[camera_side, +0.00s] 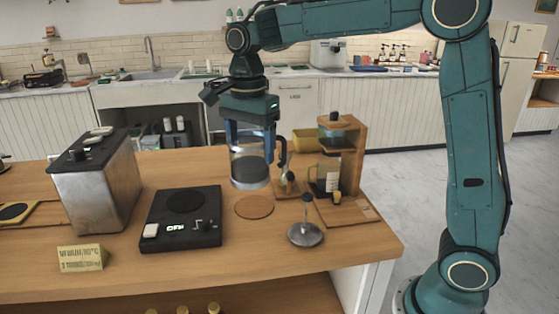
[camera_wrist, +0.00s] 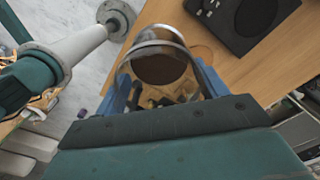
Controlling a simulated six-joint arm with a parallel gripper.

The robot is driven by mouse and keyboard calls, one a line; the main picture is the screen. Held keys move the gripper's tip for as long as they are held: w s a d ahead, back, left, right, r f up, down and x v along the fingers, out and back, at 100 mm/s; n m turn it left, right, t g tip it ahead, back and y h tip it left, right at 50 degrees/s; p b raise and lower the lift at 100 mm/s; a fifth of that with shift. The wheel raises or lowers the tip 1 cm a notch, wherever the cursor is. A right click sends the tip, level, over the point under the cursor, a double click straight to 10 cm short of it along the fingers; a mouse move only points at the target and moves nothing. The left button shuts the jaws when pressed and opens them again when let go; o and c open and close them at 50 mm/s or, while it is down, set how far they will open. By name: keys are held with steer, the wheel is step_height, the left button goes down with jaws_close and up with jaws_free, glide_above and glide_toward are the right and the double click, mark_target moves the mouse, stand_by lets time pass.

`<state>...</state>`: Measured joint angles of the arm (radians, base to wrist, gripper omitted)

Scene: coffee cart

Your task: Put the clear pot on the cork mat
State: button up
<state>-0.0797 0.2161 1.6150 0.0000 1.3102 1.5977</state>
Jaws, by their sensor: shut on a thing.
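The clear pot (camera_side: 250,168) is a glass jug with dark contents and a dark handle on its right side. My gripper (camera_side: 252,132) is shut on the pot near its top and holds it roughly upright. In the side view the pot appears just behind and above the round cork mat (camera_side: 254,207), apart from it. In the wrist view the pot (camera_wrist: 160,62) lies between the two blue fingers of my gripper (camera_wrist: 165,88). The mat is mostly hidden behind the pot there.
A black hot plate (camera_side: 182,217) is left of the mat, with a metal grinder-like box (camera_side: 97,185) beyond it. A wooden coffee stand (camera_side: 352,160) with a glass vessel is to the right. A metal tamper-like tool (camera_side: 306,232) stands right of the mat.

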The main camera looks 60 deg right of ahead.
steer(key=shift+w, duration=0.1)
steer(key=shift+w+d+r, duration=0.1)
steer(key=shift+w+d, duration=0.35)
steer(key=shift+w, duration=0.05)
steer(key=w+d, duration=0.9)
steer(key=d, duration=0.3)
steer(key=shift+w+r+m, duration=0.3)
steer(key=shift+r, duration=0.05)
steer(key=shift+d+f, duration=0.1)
step_height(320, 180, down, 16)
steer(key=shift+r, duration=0.2)
steer(key=shift+f, duration=0.1)
steer(key=shift+f, duration=2.05)
